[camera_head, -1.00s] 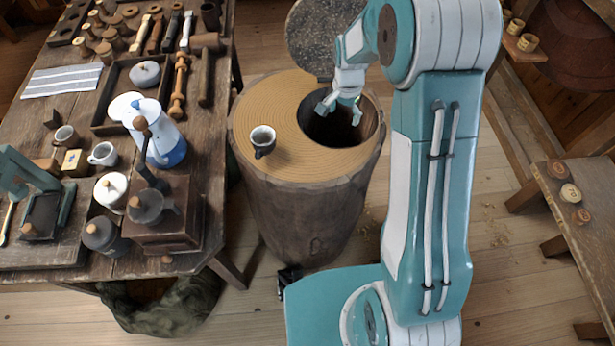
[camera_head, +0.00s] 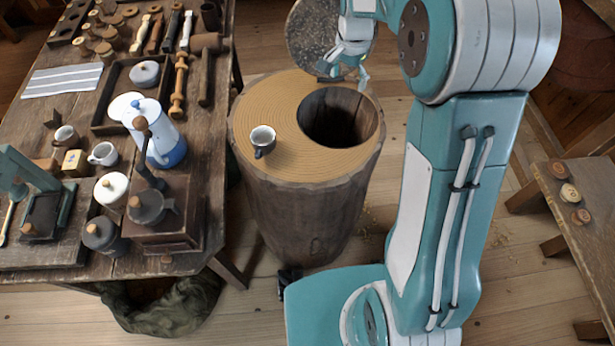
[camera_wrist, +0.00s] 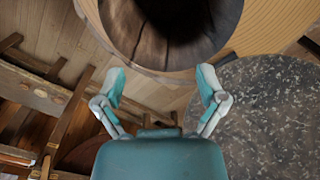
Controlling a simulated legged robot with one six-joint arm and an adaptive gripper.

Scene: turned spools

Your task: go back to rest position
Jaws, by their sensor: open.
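My gripper (camera_head: 346,76) is open and empty, above the far rim of a hollow wooden stump in the head view. In the wrist view my gripper (camera_wrist: 160,84) has its two fingers spread wide with nothing between them. The stump (camera_head: 262,92) has a ringed top and a dark round opening (camera_head: 338,122) on its right side. Its opening (camera_wrist: 185,30) also shows at the top of the wrist view.
A dark speckled round slab (camera_head: 308,42) is behind the stump. A crowded workbench (camera_head: 100,140) on the left carries a white-and-blue pot (camera_head: 160,140), a grinder (camera_head: 165,205) and turned pieces. A low bench (camera_head: 575,215) is at the right. Floor between stump and bench is clear.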

